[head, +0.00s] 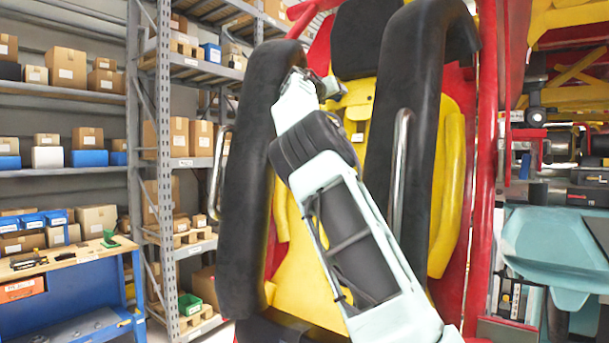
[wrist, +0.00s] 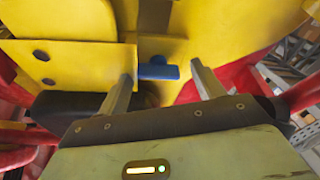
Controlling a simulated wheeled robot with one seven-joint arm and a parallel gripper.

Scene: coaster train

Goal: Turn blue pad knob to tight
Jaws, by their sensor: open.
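The blue pad knob (wrist: 158,71) shows in the wrist view as a small blue bar with a short upright stub, set against the yellow seat part (wrist: 75,62). My gripper (wrist: 168,80) is open, with one finger on each side of the knob in the picture. I cannot tell how far the fingertips are from it, and no contact shows. In the head view my arm reaches up to the seat between the black padded restraints, and my gripper (head: 328,88) is partly hidden there near the seat back. The knob cannot be made out in the head view.
Black padded restraints (head: 255,150) with metal grab handles (head: 401,165) stand on both sides of my arm. A red frame post (head: 485,150) rises to the right. Shelves with boxes (head: 170,135) and a blue workbench (head: 75,300) are at the left.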

